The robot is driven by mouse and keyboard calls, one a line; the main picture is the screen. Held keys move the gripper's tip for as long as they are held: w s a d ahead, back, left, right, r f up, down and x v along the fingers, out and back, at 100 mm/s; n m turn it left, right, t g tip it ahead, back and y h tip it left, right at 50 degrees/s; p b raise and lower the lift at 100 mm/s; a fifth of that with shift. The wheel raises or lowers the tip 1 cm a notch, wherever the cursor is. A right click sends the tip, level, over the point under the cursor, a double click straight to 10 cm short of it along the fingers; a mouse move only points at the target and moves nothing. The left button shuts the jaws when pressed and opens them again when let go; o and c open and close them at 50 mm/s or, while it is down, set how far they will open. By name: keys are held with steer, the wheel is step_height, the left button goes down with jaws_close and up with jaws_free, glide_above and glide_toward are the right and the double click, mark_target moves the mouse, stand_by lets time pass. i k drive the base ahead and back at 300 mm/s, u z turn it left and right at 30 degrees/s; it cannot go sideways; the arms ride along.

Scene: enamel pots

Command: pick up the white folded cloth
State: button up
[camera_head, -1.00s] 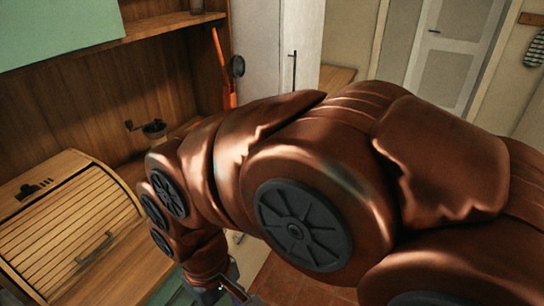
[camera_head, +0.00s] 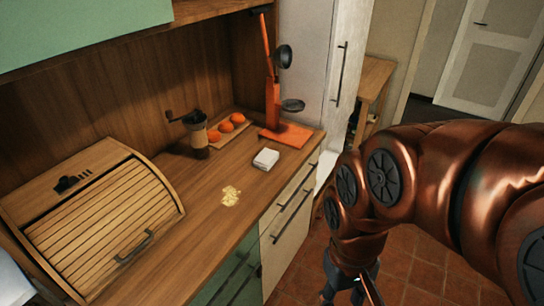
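The white folded cloth (camera_head: 266,158) lies flat on the wooden counter, near its front edge. It is a small, thick square just left of the orange stand's base. My gripper (camera_head: 352,290) is at the bottom of the view, over the floor in front of the drawers. It is lower right of the cloth and well apart from it. Its fingers are small, dark and partly cut by the frame edge, so I cannot tell how far they are open.
An orange stand (camera_head: 273,100) stands right behind the cloth. A coffee grinder (camera_head: 197,135) and a board with oranges (camera_head: 225,126) are at the back. A pale yellow spill or crumbs (camera_head: 230,196) lie in front. A roll-top bread box (camera_head: 95,220) fills the left. Tiled floor (camera_head: 405,275) lies below.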

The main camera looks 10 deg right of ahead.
mark_target(265, 160)
steer(key=z, duration=0.5)
steer(key=i, duration=1.15)
steer(key=u, duration=2.2)
